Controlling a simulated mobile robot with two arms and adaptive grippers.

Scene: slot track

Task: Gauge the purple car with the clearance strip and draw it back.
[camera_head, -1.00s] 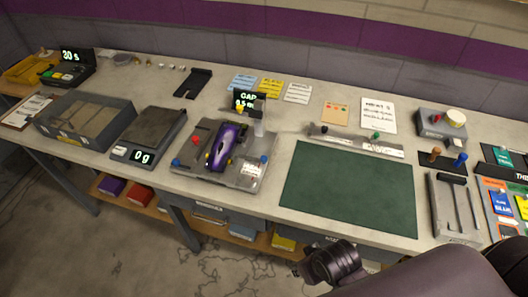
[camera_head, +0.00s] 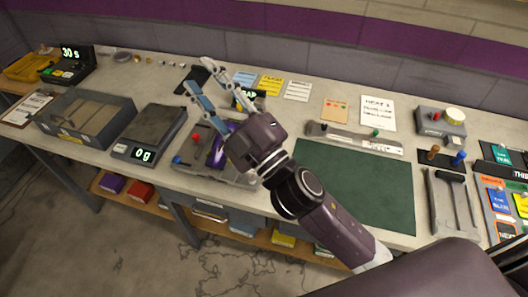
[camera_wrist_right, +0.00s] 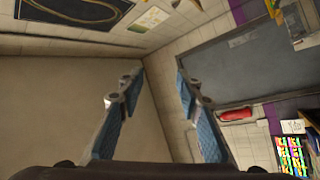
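The purple car (camera_head: 219,154) sits on a grey fixture (camera_head: 190,172) on the bench. My right arm and gripper hide most of it. My right gripper (camera_head: 198,75) is open and empty, raised above the fixture, its fingers pointing toward the back wall. Its two spread fingers also show in the right wrist view (camera_wrist_right: 157,80), with wall and ceiling beyond. The gap display (camera_head: 249,95) is partly hidden. My left gripper is out of view.
A scale (camera_head: 154,132) reading 0 g and a grey bin (camera_head: 56,128) stand left of the fixture. The green mat (camera_head: 350,188) is bare. A slotted grey block (camera_head: 440,207) and colored cards stand at right.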

